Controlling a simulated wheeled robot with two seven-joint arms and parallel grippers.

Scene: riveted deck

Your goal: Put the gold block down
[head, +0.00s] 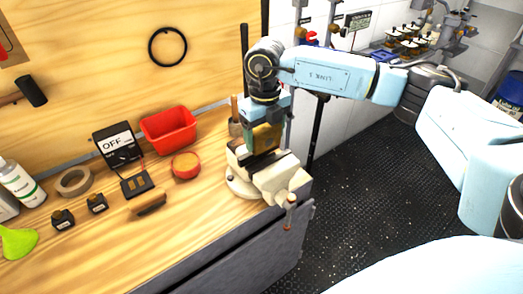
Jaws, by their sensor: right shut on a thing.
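The gold block (264,138) is upright under my right gripper (266,122), which comes down from above and is shut on it. The block's lower end is at the jaws of a cream bench vise (282,180) at the right end of the wooden workbench. I cannot tell whether the block touches the vise or sits between its jaws. The fingertips are partly hidden by the block and the wrist. My left gripper is not in view.
On the workbench (190,228) are a red bin (170,130), a round red-and-yellow container (186,166), a meter reading OFF (117,144), a tape roll (73,181), a brush (150,204) and a green funnel (18,242). The bench front is clear.

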